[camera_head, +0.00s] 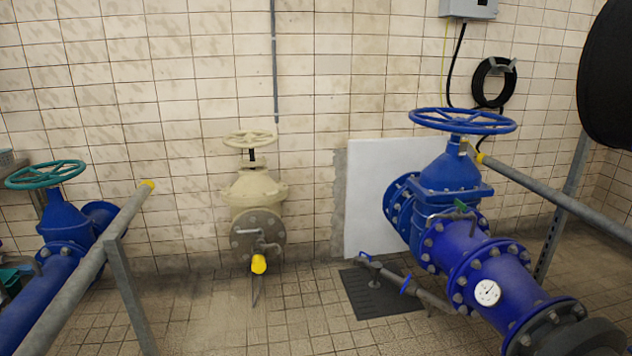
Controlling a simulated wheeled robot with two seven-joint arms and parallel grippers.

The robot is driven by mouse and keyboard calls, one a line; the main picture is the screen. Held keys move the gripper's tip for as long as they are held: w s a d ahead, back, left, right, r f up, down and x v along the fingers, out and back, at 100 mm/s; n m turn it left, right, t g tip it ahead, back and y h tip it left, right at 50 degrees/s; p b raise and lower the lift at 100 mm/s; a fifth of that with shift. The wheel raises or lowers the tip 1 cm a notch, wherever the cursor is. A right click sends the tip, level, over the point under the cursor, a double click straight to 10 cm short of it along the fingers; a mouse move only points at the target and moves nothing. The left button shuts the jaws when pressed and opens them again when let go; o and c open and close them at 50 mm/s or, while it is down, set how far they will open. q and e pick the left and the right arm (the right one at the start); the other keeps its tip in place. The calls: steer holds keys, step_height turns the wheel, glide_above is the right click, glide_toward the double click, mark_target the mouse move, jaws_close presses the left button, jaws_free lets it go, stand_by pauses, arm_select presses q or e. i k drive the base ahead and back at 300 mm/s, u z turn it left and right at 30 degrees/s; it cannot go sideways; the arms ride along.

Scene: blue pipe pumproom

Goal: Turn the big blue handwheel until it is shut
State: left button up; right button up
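The big blue handwheel (430,123) lies level on top of a blue gate valve (450,172) at the right of the head view. Its spokes and hub show, and nothing touches it. The valve sits on a thick blue pipe (492,262) with bolted flanges and a white round gauge (487,292). Neither of my grippers is in view.
A cream valve (255,190) stands at the middle wall, and a teal handwheel (45,174) tops another blue valve at left. Grey rails with yellow ends run at left (95,262) and right (555,198). A large dark round thing (608,75) fills the upper right.

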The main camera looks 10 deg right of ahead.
mark_target(458, 124)
steer(key=z, duration=0.4)
steer(key=i, duration=2.4)
steer(key=z, duration=0.5)
